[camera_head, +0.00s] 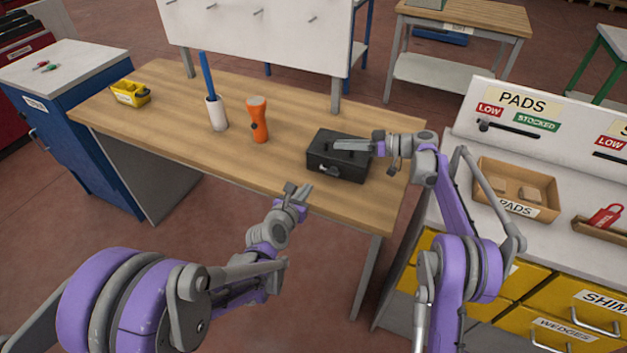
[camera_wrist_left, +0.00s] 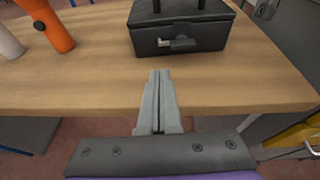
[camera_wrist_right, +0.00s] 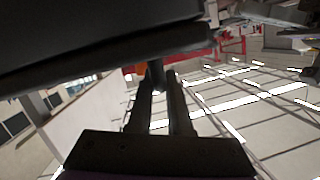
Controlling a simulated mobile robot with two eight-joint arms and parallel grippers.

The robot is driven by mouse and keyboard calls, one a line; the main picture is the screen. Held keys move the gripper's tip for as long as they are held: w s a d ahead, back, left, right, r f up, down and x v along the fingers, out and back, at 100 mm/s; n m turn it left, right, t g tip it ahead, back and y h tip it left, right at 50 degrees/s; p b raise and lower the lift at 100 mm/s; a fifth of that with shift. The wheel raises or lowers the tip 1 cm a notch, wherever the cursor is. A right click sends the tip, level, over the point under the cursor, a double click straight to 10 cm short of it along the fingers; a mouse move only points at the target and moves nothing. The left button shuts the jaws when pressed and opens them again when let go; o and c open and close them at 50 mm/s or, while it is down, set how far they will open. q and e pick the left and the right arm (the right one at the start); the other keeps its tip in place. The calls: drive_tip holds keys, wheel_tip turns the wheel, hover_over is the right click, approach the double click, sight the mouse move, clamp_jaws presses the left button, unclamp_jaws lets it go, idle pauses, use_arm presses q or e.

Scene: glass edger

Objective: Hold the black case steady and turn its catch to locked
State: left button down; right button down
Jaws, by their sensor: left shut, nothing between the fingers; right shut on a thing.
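The black case (camera_head: 335,165) sits upright near the right end of the wooden table, and it shows at the top of the left wrist view (camera_wrist_left: 205,36). Its grey catch (camera_wrist_left: 180,43) is on the front face, with the lever lying roughly sideways; it is small in the head view (camera_head: 329,171). My right gripper (camera_head: 355,145) is over the lid, shut on the case's top handle (camera_wrist_right: 155,75). My left gripper (camera_head: 300,189) is shut and empty at the table's front edge, apart from the catch; its fingertips (camera_wrist_left: 161,75) point toward the case front.
An orange flashlight (camera_head: 258,122) and a white cup (camera_head: 216,115) with a blue rod stand left of the case. A yellow bin (camera_head: 130,94) is at the far left. A pads counter (camera_head: 455,160) is on the right. The table in front of the case is clear.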

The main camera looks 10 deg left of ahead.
sight(320, 168)
use_arm(q)
drive_tip(key=x, duration=0.9)
drive_tip(key=shift+w+f, duration=0.15)
drive_tip(key=shift+w, duration=0.15)
drive_tip(key=shift+r, duration=0.55)
idle(0.4)
drive_tip(key=shift+r, duration=0.5)
drive_tip(key=shift+s+d+r, duration=0.1)
drive_tip(key=shift+d+r, duration=0.3)
drive_tip(key=shift+r, duration=0.4)
drive_tip(key=shift+d+r, duration=0.2)
drive_tip(key=shift+r, duration=0.15)
